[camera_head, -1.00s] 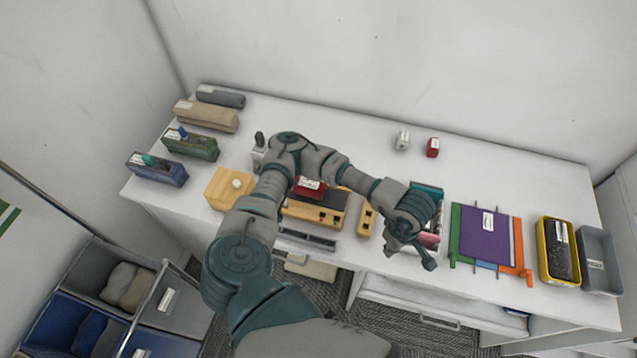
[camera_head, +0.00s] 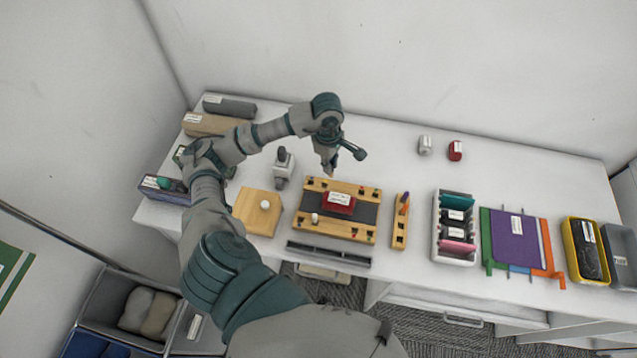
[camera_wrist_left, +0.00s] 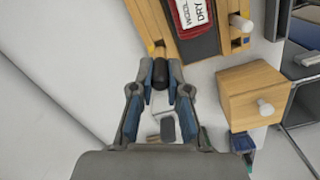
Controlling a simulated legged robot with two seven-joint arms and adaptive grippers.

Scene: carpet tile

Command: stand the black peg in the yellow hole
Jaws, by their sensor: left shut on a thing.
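The wooden board (camera_head: 365,235) lies on the table with a dark middle strip and pegs or coloured holes along its edges. My left gripper (camera_head: 345,160) is above the back edge of the board. In the left wrist view my left gripper (camera_wrist_left: 159,88) is shut on the black peg (camera_wrist_left: 160,73), whose far end points at the board's corner. The yellow hole (camera_wrist_left: 152,48) shows at that corner, just beyond the peg. I cannot tell whether the peg touches it. In the head view the peg is not distinct. My right gripper is not in view.
A red labelled object (camera_head: 340,202) and a white peg (camera_head: 315,218) are on the board. A wooden block with a white knob (camera_head: 265,205) stands left, a small peg strip (camera_head: 400,235) right. A grey upright object (camera_head: 283,168) stands behind left. The back middle table is mostly clear.

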